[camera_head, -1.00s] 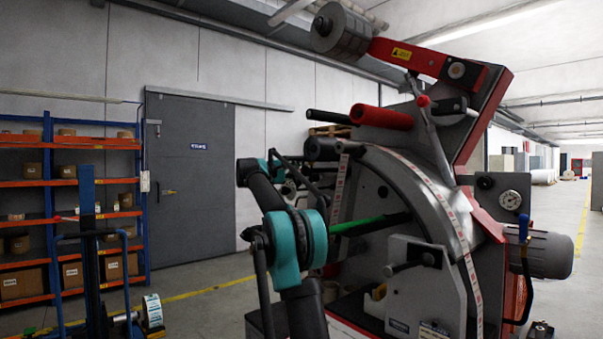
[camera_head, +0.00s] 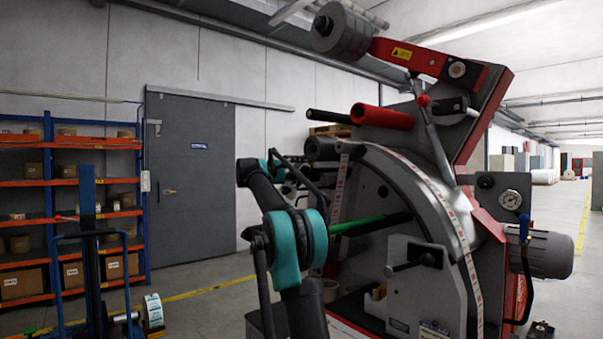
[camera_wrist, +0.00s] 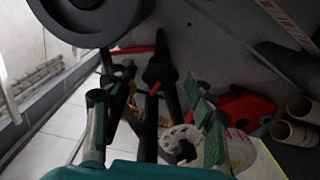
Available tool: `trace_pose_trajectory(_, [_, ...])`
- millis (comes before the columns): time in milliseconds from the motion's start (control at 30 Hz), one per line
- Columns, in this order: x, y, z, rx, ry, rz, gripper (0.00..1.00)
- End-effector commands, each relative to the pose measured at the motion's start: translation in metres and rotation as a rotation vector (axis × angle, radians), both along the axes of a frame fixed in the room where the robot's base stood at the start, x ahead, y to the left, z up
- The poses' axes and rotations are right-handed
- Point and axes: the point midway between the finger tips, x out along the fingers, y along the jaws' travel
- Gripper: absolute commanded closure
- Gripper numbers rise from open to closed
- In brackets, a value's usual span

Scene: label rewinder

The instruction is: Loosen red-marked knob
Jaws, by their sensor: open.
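My gripper (camera_wrist: 148,98) is open in the wrist view, its green-padded fingers spread apart. A dark knob-like part on a black shaft (camera_wrist: 158,72) shows between and beyond the fingers, with a small red streak beside it. I cannot tell for sure whether this is the red-marked knob, or how far it is from the fingers. Nothing is visibly held. In the head view my dark and teal arm stands in front of the label rewinder (camera_head: 415,190), and the gripper is largely hidden behind the arm.
A large dark roller (camera_wrist: 90,18) is close at the wrist view's upper left. A pale notched disc (camera_wrist: 180,143) and cardboard cores (camera_wrist: 292,132) lie beyond the fingers. In the head view, a red roller (camera_head: 382,117) and a red-tipped lever (camera_head: 424,101) stick out above.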

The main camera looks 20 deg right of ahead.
Motion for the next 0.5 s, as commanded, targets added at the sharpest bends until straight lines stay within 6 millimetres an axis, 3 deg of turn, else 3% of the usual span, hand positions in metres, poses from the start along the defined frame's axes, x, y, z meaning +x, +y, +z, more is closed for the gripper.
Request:
trace_pose_trajectory(167, [-0.003,0.009,0.0,0.0,0.0,0.001,0.44])
trace_pose_trajectory(500, [-0.025,0.07,0.0,0.0,0.0,0.003,0.44])
